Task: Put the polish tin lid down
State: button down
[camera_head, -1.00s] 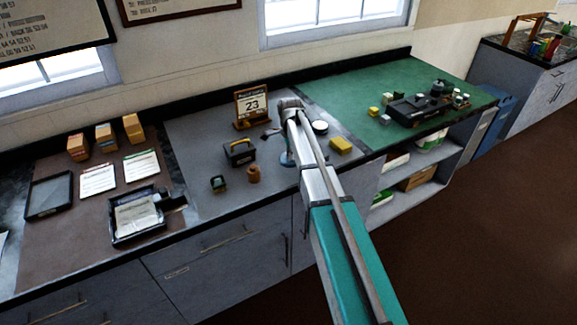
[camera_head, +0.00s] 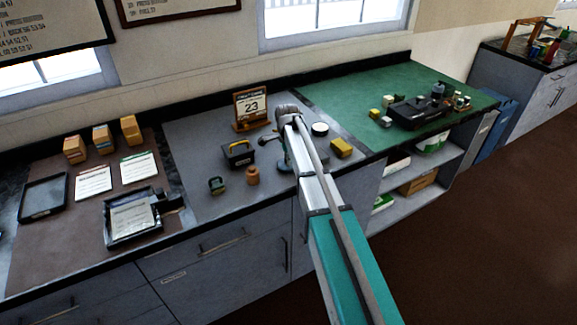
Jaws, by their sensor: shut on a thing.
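My arm reaches over the grey middle mat, and my gripper (camera_head: 285,154) points down at its far end, partly hidden behind my own arm. It is shut on a small bluish round thing, seemingly the polish tin lid (camera_head: 284,166), low over the mat near its front. Most of the lid is covered, and I cannot tell whether it touches the mat. A round tin with a pale top (camera_head: 320,128), probably the polish tin, stands just right of my arm.
A dark box with a handle (camera_head: 239,153), a small green item (camera_head: 217,184) and a brown pot (camera_head: 253,175) stand left of my gripper. A calendar (camera_head: 250,107) stands behind. The green mat (camera_head: 340,90) is partly free. The grey mat's front left is clear.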

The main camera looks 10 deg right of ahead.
jog(key=shift+f+b, duration=0.5)
jog(key=shift+f, duration=0.35)
jog(key=shift+f, duration=0.15)
jog(key=c, duration=0.5)
grip_release()
jog(key=shift+r, duration=0.25)
notch_tip(320, 180, up, 12)
jog(key=p, duration=1.2)
